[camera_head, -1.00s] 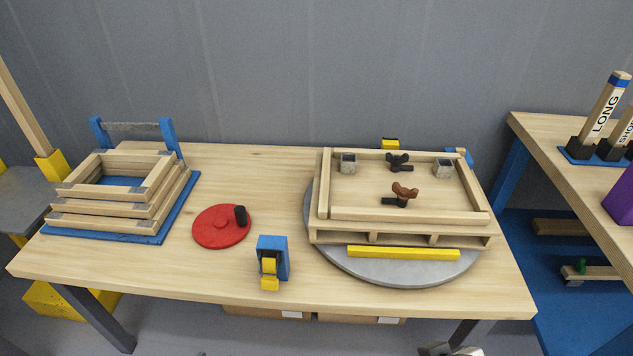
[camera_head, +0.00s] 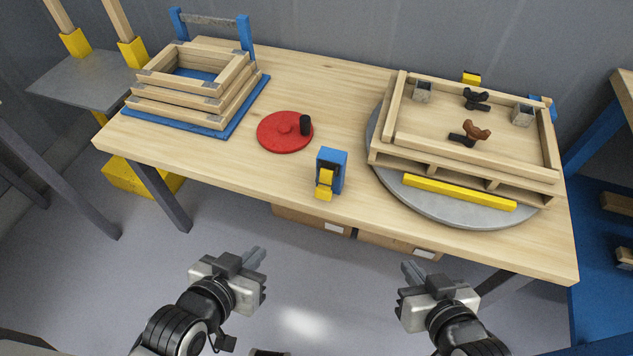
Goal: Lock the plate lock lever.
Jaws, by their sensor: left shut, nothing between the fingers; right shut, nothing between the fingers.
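A blue block (camera_head: 337,160) with a yellow lever (camera_head: 325,180) stands at the front of the wooden table, and the lever hangs down on its front face. This looks like the plate lock lever. To its right is the round grey plate (camera_head: 440,208), bearing a wooden pallet frame (camera_head: 395,143). My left gripper (camera_head: 256,257) is shut and empty, in front of and below the table edge, left of the blue block. My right gripper (camera_head: 412,269) is shut and empty, also in front of the table, right of the block.
A red disc (camera_head: 284,133) with a black knob lies left of the blue block. Stacked wooden frames sit on a blue base (camera_head: 255,90) at the left. A yellow bar (camera_head: 459,192) lies along the pallet's front. The table front edge (camera_head: 240,187) lies between my grippers and these things.

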